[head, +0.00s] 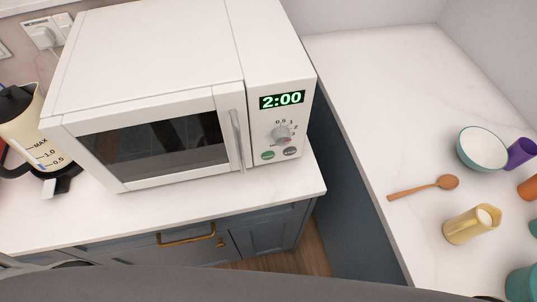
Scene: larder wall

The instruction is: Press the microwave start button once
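The white microwave (150,60) stands on the white counter at the upper left, with its door shut. Its display (282,100) reads 2:00 in green. Below the display is a round dial (281,133) with numbers around it. Under the dial are a green button (267,155) and a dark button (290,151); their lettering is too small to read. The vertical door handle (237,139) is left of the control panel. Neither of my grippers is in view, and nothing covers the buttons.
A cream kettle (30,130) stands left of the microwave, near a wall socket (42,36). The right counter (360,60) holds a bowl (482,148), a wooden spoon (425,188), a yellow jug (468,226) and several cups. A cabinet with a brass handle (186,236) is below the microwave.

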